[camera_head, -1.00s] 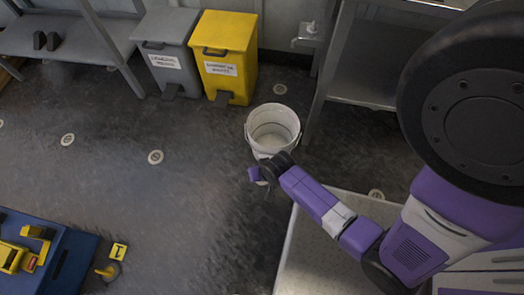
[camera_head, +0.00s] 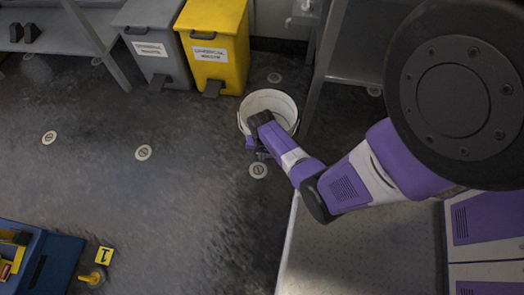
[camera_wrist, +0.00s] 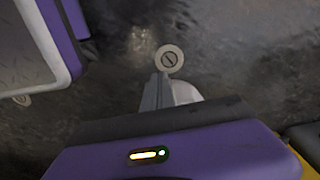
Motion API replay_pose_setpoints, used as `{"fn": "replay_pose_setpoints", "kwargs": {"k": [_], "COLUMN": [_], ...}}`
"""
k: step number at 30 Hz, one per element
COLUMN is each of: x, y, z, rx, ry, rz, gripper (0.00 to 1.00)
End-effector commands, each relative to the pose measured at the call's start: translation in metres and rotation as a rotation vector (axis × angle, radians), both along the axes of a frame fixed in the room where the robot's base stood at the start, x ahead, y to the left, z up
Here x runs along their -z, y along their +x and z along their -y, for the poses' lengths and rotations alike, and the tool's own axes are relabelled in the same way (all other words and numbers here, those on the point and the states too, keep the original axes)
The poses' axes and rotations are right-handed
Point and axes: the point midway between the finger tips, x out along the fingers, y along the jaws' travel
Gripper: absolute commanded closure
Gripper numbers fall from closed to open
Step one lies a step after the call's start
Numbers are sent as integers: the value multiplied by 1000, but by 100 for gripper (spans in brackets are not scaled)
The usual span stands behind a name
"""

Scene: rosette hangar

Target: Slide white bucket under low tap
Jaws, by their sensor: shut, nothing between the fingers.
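The white bucket (camera_head: 285,99) stands on the dark floor in the head view, its open rim facing up. My forearm and wrist cover the near part of it. My gripper (camera_head: 262,154) is low at the bucket's near side, shut and empty. In the wrist view the closed grey fingers (camera_wrist: 158,91) point at the floor, with a pale curved piece, likely the bucket, beside them. Whether they touch is unclear. A small white fitting (camera_head: 306,5), likely the low tap, shows at the top edge, on the wall beyond the bucket and to its right.
A yellow bin (camera_head: 215,62) and a grey bin (camera_head: 152,45) stand left of the bucket. A grey shelf unit (camera_head: 343,60) is at right. A blue case (camera_head: 50,262) and a yellow marker (camera_head: 104,256) lie lower left. The left-centre floor is open, with flat round discs (camera_head: 143,152).

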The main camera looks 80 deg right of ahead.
Motion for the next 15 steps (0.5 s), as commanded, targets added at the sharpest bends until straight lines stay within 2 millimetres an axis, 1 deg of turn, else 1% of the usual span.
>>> {"fn": "replay_pose_setpoints", "kwargs": {"k": [1,4,5,6,9,15], "x": [17,34,29,28,27,25], "y": [0,0,2,2,3,3], "z": [0,0,10,16,28,39], "rx": [0,0,3,3,2,-1], "ry": [2,1,-4,-4,-2,-1], "rz": [-1,-1,3,3,1,1], "gripper": [100,100,100,100,100,100]}}
